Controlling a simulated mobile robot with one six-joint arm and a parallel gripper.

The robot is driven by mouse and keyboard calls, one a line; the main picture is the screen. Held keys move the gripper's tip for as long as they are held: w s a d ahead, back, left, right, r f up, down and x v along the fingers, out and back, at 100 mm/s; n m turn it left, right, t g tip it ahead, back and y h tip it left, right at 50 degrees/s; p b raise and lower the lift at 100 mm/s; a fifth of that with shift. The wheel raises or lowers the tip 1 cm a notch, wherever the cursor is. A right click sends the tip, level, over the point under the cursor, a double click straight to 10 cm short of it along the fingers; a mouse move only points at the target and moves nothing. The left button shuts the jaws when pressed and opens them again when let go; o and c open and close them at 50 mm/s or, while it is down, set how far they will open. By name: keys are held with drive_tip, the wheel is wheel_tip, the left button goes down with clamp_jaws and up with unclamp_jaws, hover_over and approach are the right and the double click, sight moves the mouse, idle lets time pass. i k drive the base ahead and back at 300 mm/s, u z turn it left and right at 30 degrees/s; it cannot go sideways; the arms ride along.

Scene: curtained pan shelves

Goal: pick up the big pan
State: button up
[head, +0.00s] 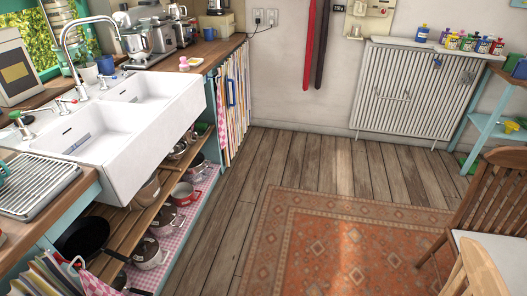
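Several pans and pots stand on the open shelves under the white double sink in the head view. A wide black pan (82,237) sits on the upper wooden shelf at the near left and looks the largest. A metal pot (147,192) stands farther along that shelf. The shelf boards and sink hide parts of several pans. My gripper is not in view.
The white sink (105,150) overhangs the shelves. A striped curtain (234,105) hangs at the far end, and another fabric (48,275) bunches at the near end. The wooden floor (225,215) and patterned rug (345,240) are clear. A wooden chair (490,195) stands at right.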

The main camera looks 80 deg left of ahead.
sight(87, 238)
drive_tip(key=z, duration=0.75)
drive_tip(key=i, duration=0.15)
drive_tip(key=u, duration=4.3)
drive_tip(key=k, duration=0.3)
drive_tip(key=u, duration=0.5)
drive_tip(key=i, duration=0.55)
drive_tip(key=u, duration=0.2)
